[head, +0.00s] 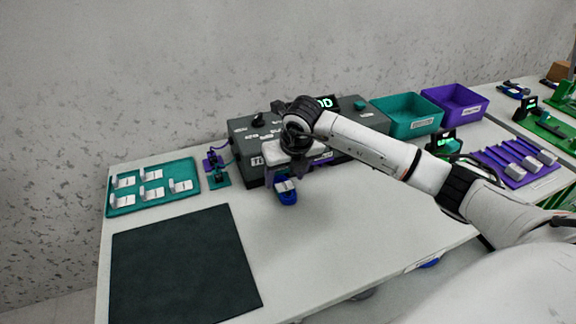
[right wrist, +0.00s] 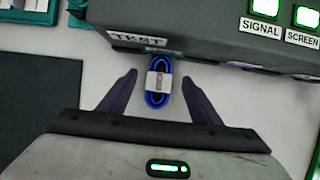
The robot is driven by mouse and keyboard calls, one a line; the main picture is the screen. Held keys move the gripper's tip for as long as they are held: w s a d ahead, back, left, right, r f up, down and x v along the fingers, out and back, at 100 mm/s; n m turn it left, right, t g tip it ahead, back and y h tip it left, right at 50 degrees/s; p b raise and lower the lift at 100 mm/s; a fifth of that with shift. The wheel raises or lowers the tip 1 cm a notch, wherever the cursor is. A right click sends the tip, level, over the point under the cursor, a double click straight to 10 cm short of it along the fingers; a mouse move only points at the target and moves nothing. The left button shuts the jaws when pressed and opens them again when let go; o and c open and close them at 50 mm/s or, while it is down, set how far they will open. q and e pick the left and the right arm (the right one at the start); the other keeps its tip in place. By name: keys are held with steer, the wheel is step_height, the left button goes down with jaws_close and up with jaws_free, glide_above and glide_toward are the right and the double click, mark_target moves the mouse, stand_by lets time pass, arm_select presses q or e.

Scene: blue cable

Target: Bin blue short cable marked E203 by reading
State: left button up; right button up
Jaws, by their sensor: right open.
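A short blue cable (head: 287,197), coiled with a white label band, lies on the white table just in front of the dark grey test box (head: 250,172). In the right wrist view the cable (right wrist: 159,98) lies between the two fingers of my right gripper (right wrist: 160,77), with gaps on both sides. The label print is too small to read. My right gripper (head: 285,180) is open, pointing down over the cable. A teal bin (head: 408,118) and a purple bin (head: 458,107) stand at the back right; their labels are unreadable. My left gripper is not in view.
A teal tray (head: 113,206) with several white-tagged pieces lies at the left. A dark mat (head: 185,265) lies in front of it. A small purple-and-teal connector stand (head: 217,172) is left of the box. My right arm partly hides the box. The front right tabletop is clear.

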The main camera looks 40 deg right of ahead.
mark_target(283, 183)
steer(key=shift+x, duration=1.25)
steer(key=shift+w+d+f, duration=0.1)
steer(key=shift+w+f, duration=0.1)
steer(key=shift+f, duration=0.3)
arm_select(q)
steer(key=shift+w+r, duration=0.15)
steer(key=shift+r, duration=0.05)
